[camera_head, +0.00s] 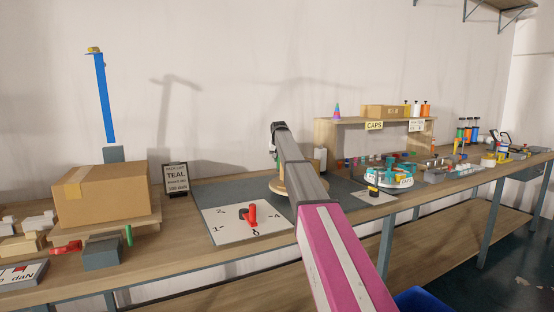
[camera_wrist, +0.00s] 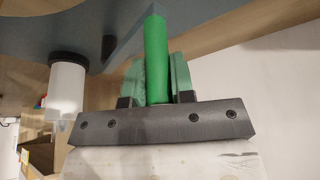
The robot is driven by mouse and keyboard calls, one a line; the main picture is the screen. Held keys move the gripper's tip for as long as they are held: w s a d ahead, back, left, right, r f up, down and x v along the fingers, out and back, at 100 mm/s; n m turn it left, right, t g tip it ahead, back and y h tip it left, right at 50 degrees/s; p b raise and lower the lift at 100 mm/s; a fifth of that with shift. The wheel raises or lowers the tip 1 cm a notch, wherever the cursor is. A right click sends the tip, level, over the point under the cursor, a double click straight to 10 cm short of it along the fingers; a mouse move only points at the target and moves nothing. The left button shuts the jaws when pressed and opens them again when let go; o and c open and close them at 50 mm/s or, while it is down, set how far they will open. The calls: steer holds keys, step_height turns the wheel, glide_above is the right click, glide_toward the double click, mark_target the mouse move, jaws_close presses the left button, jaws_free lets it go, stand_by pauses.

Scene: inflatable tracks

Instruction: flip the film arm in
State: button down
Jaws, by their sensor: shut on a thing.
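My gripper (camera_wrist: 156,85) is shut on an upright green handle (camera_wrist: 156,58), with a green finger pad on each side of it. The handle's lower end is hidden behind the dark gripper body, and its top meets a small grey-blue part. I cannot tell for sure that this handle belongs to the film arm. In the head view my arm reaches over the bench to a round wooden disc (camera_head: 290,190), and the gripper's fingers there are mostly hidden by the arm.
A cardboard box (camera_head: 101,194), a tall blue post (camera_head: 104,98), a TEAL sign (camera_head: 176,179) and a dial board with a red pointer (camera_head: 249,214) are to the left. Cluttered bench to the right.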

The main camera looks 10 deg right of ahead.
steer(key=c, duration=1)
jaws_free()
steer(key=shift+o, duration=0.2)
steer(key=v, duration=1.1)
steer(key=shift+f, duration=0.1)
